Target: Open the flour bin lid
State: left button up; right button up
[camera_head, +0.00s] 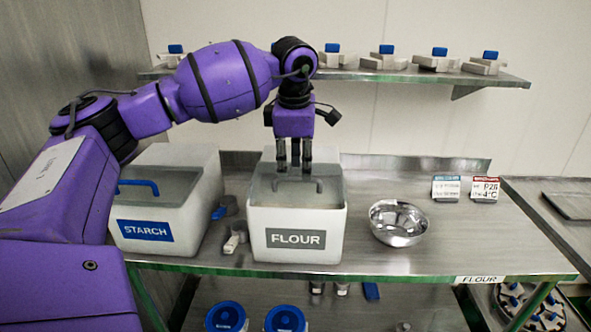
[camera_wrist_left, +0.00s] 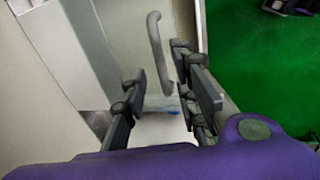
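The flour bin (camera_head: 297,240) is a white box with a grey FLOUR label, standing on the steel table in the head view. Its lid (camera_head: 325,190) has a grey bar handle (camera_head: 287,186), and the lid looks closed. My left gripper (camera_head: 294,168) points down just above the lid, with its fingers apart and nothing seen between them. In the left wrist view the gripper (camera_wrist_left: 160,108) is open, and the curved grey handle (camera_wrist_left: 160,50) lies ahead of the fingers, apart from them. My right gripper is in neither view.
A starch bin (camera_head: 180,218) with a blue handle stands left of the flour bin. Scoops (camera_head: 231,240) lie between the bins. A steel bowl (camera_head: 397,222) sits to the right. A shelf (camera_head: 420,76) with several blue-topped items runs behind. The table's right part is mostly clear.

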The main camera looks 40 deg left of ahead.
pick_arm(q)
jog(key=shift+w+a+f, duration=0.1)
jog(key=shift+w+f, duration=0.1)
jog(key=shift+f, duration=0.95)
grip_shut()
